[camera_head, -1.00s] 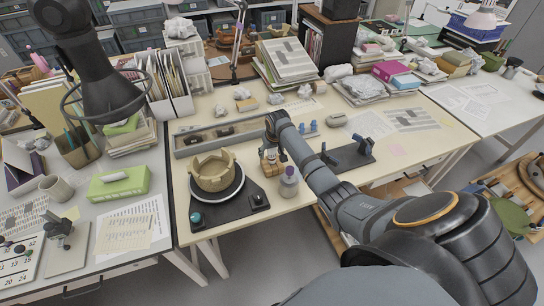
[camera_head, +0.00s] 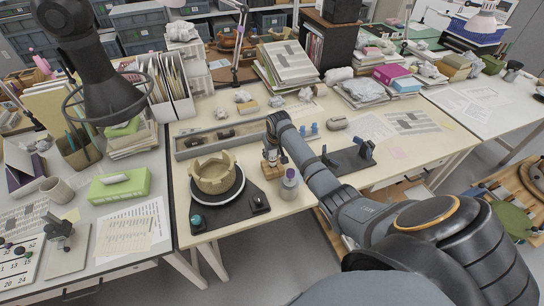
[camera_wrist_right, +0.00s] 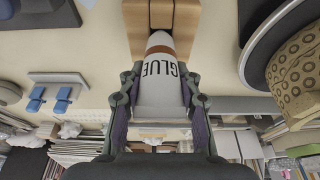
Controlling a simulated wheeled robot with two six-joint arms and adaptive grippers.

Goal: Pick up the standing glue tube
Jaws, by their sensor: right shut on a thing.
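The glue tube (camera_wrist_right: 162,85) is white with dark "GLUE" lettering and a brownish nozzle end. It lies between the two fingers of my right gripper (camera_wrist_right: 160,80), which is shut on it. The wooden block also shows beyond the nozzle in the wrist view (camera_wrist_right: 162,16). Whether the nozzle is fully clear of the block I cannot tell. My left gripper is not in view.
A tan, broken-rimmed bowl (camera_head: 213,176) sits on a round stand on a black base (camera_head: 226,212), left of the gripper. A dark holder with blue clamps (camera_head: 350,158) and a grey tray (camera_head: 192,149) are nearby.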

